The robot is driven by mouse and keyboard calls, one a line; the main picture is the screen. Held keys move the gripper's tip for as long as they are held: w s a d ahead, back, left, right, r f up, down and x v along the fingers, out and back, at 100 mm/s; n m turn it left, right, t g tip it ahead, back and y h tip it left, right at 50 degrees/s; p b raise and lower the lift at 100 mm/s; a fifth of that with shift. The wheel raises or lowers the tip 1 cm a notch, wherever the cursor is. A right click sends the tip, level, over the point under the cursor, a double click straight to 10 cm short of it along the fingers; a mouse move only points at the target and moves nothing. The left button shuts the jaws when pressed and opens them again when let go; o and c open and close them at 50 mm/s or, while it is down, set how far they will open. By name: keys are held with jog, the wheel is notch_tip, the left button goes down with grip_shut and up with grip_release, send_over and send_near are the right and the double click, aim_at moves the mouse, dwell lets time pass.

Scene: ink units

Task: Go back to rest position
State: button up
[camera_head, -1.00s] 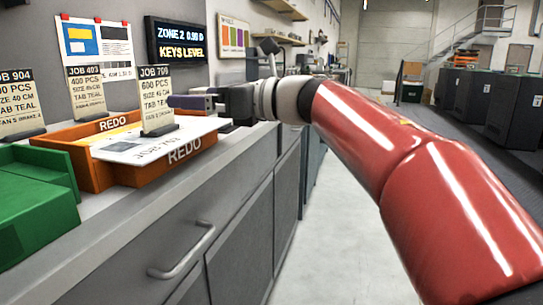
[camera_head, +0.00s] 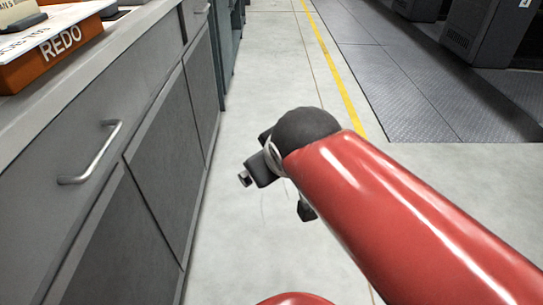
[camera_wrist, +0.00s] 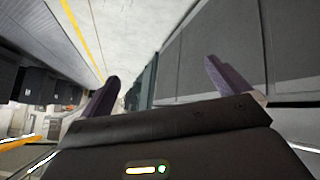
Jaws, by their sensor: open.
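My gripper shows in the wrist view (camera_wrist: 162,88) with its two dark purple fingers spread wide and nothing between them. The orange REDO tray (camera_head: 50,62) stands on the counter at the upper left, cut off by the frame edge. A white sheet (camera_head: 50,28) lies across its top, with the foot of a card stand on it.
The grey counter (camera_head: 75,130) with its drawer handle (camera_head: 92,155) runs along the left. Pale floor (camera_head: 270,60) with a yellow line (camera_head: 330,55) lies clear ahead. Dark floor plates (camera_head: 420,90) and dark cabinets (camera_head: 485,35) are at the right.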

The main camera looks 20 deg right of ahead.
jog(key=s+a+f+m+g+y, duration=0.1)
jog(key=s+a+f+m+g, duration=0.1)
jog(key=s+f, duration=0.3)
jog(key=shift+s+f+m+g, duration=0.25)
jog(key=shift+s+m+g, duration=0.05)
jog(key=shift+s, duration=0.3)
jog(key=shift+r, duration=0.1)
jog(key=shift+r+p, duration=0.35)
jog(key=shift+p, duration=0.05)
dwell(1.2)
